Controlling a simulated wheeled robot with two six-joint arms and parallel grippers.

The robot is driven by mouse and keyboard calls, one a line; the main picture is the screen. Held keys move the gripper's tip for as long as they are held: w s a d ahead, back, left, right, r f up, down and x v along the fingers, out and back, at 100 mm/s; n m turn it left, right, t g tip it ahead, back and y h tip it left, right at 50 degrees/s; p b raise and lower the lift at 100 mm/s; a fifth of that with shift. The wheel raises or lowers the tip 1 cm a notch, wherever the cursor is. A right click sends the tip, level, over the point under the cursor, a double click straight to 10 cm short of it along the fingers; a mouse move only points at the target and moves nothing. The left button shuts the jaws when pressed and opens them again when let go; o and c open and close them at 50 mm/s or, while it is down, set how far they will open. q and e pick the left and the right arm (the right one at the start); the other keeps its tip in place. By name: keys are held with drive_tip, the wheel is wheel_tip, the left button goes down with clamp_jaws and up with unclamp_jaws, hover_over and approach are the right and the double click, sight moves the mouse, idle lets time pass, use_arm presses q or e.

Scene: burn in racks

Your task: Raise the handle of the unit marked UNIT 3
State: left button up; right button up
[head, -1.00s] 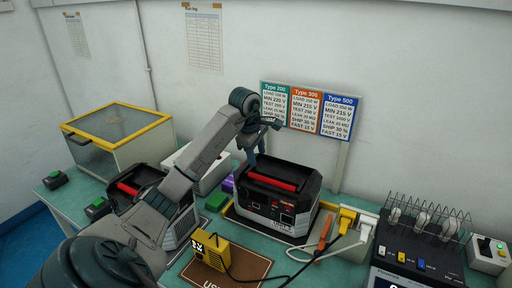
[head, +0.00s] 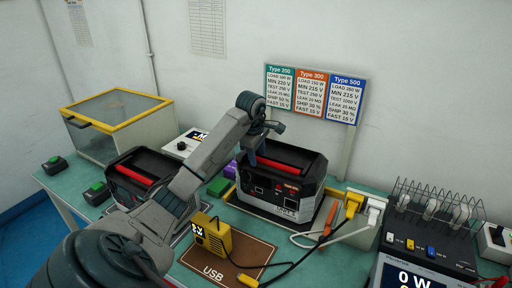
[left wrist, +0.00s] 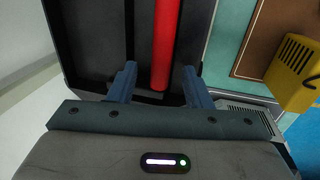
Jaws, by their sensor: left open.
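A black and grey unit (head: 272,207) stands on the bench below the sign boards; its small front label looks like UNIT 3. Its red handle (head: 284,163) lies down in the recess on top. My left gripper (head: 252,160) is at the left end of this handle, partly hidden by its own wrist. In the left wrist view the open fingers (left wrist: 160,72) stand on either side of the red handle (left wrist: 162,40), with gaps on both sides. A second unit with a red handle (head: 135,174) stands to the left, partly behind my arm. My right gripper is not in view.
A yellow meter (head: 212,236) with a black cable sits on a brown USB mat (head: 235,265). Yellow and white plugs (head: 354,205) stand right of the unit. A yellow-framed box (head: 118,125) is at the left, a wire rack (head: 435,210) at the right.

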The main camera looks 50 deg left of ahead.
use_arm(q)
drive_tip(key=shift+f, duration=0.3)
